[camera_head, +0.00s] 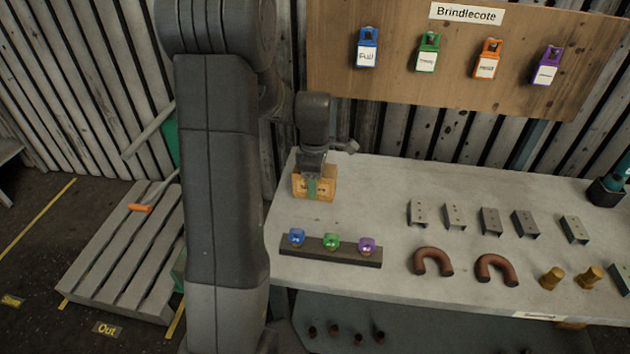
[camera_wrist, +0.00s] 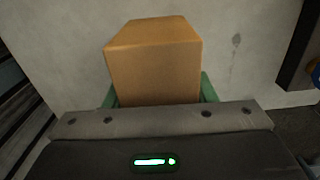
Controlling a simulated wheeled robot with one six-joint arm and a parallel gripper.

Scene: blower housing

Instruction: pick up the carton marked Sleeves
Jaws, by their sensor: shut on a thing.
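A small brown carton (camera_head: 326,187) stands at the back left of the grey workbench. Its front carries writing that is partly covered and too small to read. My gripper (camera_head: 312,186) is over the carton from above, with a green finger showing against its front. In the wrist view the carton (camera_wrist: 155,60) sits between the green fingertips (camera_wrist: 157,95), one at each side. The fingers are shut on it. I cannot tell whether the carton touches the bench or is slightly above it.
A dark rack (camera_head: 330,250) with blue, green and purple-topped pieces stands in front of the carton. Metal brackets (camera_head: 453,216), brown bent pipes (camera_head: 433,262) and brass fittings (camera_head: 552,277) lie to the right. A board (camera_head: 400,90) with coloured tags hangs behind. A pallet (camera_head: 130,250) lies on the floor at left.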

